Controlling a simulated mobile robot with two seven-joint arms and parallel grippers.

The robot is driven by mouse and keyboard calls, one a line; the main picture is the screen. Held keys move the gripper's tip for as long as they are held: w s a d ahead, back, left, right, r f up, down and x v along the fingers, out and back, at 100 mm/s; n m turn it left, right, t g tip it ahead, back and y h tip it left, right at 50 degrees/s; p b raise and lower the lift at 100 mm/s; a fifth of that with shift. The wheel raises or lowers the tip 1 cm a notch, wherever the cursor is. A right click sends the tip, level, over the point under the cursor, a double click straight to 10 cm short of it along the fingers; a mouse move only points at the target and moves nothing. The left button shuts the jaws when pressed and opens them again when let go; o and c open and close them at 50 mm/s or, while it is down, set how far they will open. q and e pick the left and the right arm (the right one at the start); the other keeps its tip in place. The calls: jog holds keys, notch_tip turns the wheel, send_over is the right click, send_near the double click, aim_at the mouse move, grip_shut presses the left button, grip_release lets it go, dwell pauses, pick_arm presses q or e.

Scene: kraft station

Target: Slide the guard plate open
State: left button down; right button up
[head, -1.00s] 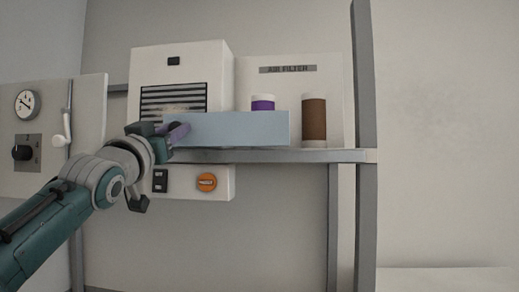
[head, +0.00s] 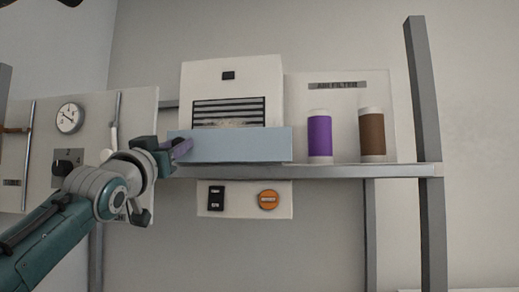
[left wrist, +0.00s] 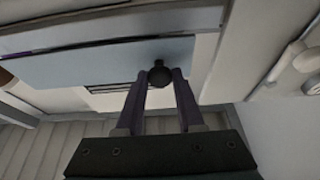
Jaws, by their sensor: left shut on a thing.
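The guard plate (head: 240,145) is a light blue flat panel in front of the lower part of a white vented unit (head: 210,80). It also shows in the left wrist view (left wrist: 90,62). A dark round knob (left wrist: 160,74) sits on the plate near one end. My left gripper (head: 183,148) is at the plate's left end. In the left wrist view its purple fingers (left wrist: 160,84) are shut on the knob. The plate covers the unit's lower front, below the dark grille (head: 228,109). My right gripper is not in view.
A purple cylinder (head: 320,137) and a brown cylinder (head: 372,134) stand on the shelf (head: 330,171), right of the plate, before an air filter sign (head: 337,85). Below hang a black switch (head: 216,198) and an orange knob (head: 268,200). A gauge panel (head: 92,135) is at left.

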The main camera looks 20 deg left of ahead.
pick_arm(q)
jog(key=c, duration=0.5)
grip_release()
jog(key=shift+w, duration=0.15)
jog(key=shift+c, duration=0.2)
jog(key=shift+f, duration=0.1)
jog(key=b+v, duration=0.6)
jog(key=v, duration=0.4)
jog(key=shift+b, duration=0.35)
